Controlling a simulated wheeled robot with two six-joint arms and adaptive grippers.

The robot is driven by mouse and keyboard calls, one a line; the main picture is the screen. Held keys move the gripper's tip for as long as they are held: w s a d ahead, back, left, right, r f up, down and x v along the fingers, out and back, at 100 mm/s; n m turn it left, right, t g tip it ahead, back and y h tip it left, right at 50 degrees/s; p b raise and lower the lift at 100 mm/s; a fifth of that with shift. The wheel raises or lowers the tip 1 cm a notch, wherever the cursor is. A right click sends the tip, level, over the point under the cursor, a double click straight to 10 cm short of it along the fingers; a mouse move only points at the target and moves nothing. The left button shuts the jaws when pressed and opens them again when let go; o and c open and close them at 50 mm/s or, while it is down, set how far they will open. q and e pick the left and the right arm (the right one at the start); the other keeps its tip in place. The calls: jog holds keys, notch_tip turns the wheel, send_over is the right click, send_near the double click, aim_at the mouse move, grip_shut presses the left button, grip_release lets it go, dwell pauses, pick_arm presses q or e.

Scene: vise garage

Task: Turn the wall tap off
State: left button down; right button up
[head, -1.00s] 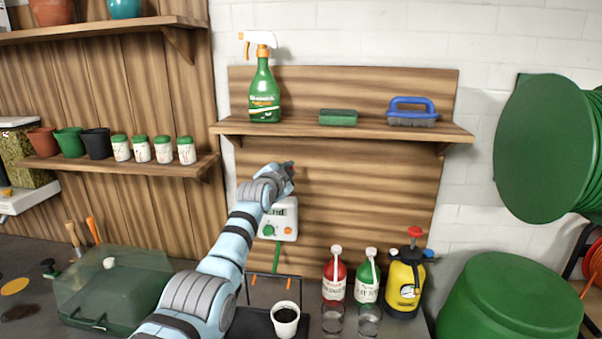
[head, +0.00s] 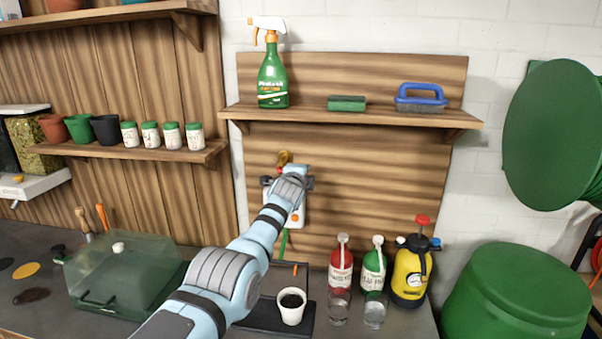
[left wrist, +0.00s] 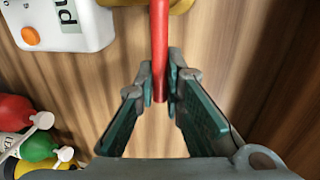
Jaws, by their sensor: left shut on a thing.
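The wall tap (head: 284,157) shows as a brass piece on the wooden back panel, just above my left wrist in the head view. In the left wrist view, a bit of its brass body (left wrist: 182,5) is at the top edge, and its red lever (left wrist: 160,40) points down toward me. My left gripper (left wrist: 160,78) has one finger on each side of the lever's end and is shut on it. In the head view my arm hides the lever and most of the fingers. My right gripper is not in view.
A white box with an orange button (head: 298,214) is close beside my gripper, partly hidden. Below stand a red bottle (head: 341,270), a green bottle (head: 373,270), a yellow sprayer (head: 410,272) and a white cup (head: 291,308). A shelf (head: 350,116) crosses above.

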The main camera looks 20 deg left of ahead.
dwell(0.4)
pick_arm(q)
jog(key=c, duration=1.8)
grip_release()
jog(key=shift+a, duration=0.1)
jog(key=shift+o, duration=0.7)
jog(key=shift+w+a+f, duration=0.1)
jog(key=shift+w, duration=0.05)
